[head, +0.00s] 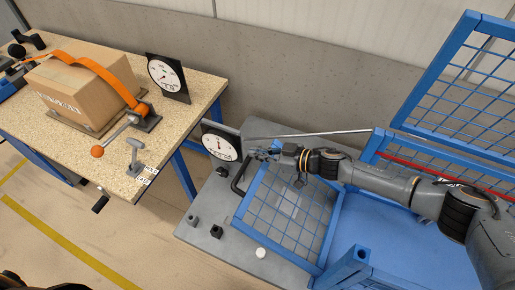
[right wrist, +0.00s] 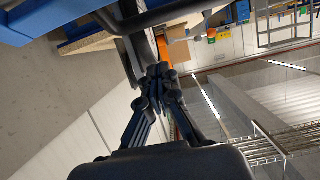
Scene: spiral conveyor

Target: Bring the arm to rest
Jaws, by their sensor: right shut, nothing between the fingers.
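My right arm reaches in from the right in the head view. Its gripper (head: 262,154) is at the arm's left end, over the grey platform and close to the top of a blue mesh gate (head: 285,208). The fingers are shut and hold nothing. In the right wrist view the closed fingers (right wrist: 154,78) point away from the camera, with a dark bar just beyond them. I cannot tell whether they touch it. My left gripper is not in view.
A white dial (head: 218,144) stands just left of the gripper. A thin grey rod (head: 310,134) runs behind the arm. Blue mesh panels (head: 465,85) rise at the right. A workbench (head: 65,135) at the left bears a strapped cardboard box (head: 82,88) and another dial (head: 164,76).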

